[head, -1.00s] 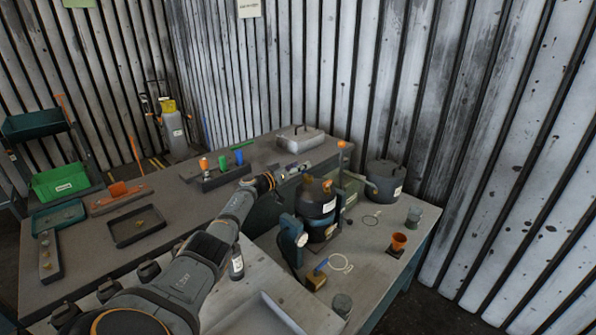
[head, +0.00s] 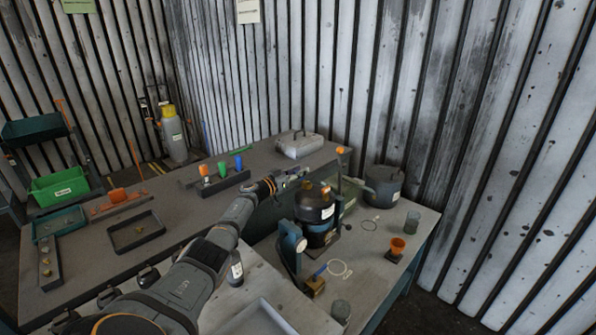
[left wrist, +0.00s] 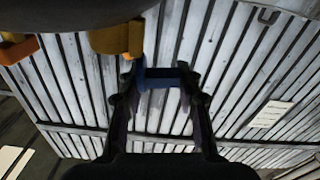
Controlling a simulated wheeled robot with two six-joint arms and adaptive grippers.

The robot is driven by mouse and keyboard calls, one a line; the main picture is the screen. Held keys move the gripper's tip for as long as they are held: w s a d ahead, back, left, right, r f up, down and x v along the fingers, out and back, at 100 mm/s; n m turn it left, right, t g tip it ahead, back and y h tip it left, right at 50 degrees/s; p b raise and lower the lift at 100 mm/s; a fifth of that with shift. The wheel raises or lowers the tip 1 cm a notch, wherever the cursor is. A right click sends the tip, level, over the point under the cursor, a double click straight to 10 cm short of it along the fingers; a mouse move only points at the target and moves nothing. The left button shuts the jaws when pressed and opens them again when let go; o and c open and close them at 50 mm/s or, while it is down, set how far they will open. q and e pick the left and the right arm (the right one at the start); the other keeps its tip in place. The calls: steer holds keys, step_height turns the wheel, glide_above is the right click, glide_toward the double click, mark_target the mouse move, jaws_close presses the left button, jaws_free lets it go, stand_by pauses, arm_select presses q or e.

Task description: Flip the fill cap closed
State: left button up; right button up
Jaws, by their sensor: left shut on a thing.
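A dark round housing (head: 314,207) with a pale label and a copper-coloured top stands on the right-hand bench. My left gripper (head: 298,173) is just above and left of its top in the head view, apart from it as far as I can tell. In the left wrist view my left gripper (left wrist: 160,80) has a small blue piece (left wrist: 160,76) between its fingertips. A dark rounded body (left wrist: 70,12) with a brass-coloured part (left wrist: 115,38) shows at upper left there. I cannot make out which part is the fill cap. My right gripper is not in view.
A dark lidded pot (head: 383,187), a grey cup (head: 412,221) and an orange cup (head: 397,246) stand right of the housing. A blue-grey upright device (head: 291,245) is close in front. A grey case (head: 299,145) lies behind. The bench's right part has free room.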

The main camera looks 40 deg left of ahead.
arm_select(q)
steer(key=shift+d+r+m+p, duration=0.2)
steer(key=shift+r+m+p, duration=0.3)
steer(key=shift+m, duration=0.6)
steer(key=shift+d+r+m+p, duration=0.1)
steer(key=shift+d+m+p, duration=0.1)
steer(key=shift+m, duration=0.45)
steer(key=shift+d+r+m+p, duration=0.1)
steer(key=shift+d+m+p, duration=0.1)
steer(key=shift+m, duration=0.45)
steer(key=o, duration=1.1)
steer(key=shift+a+f, duration=0.1)
steer(key=shift+f, duration=0.1)
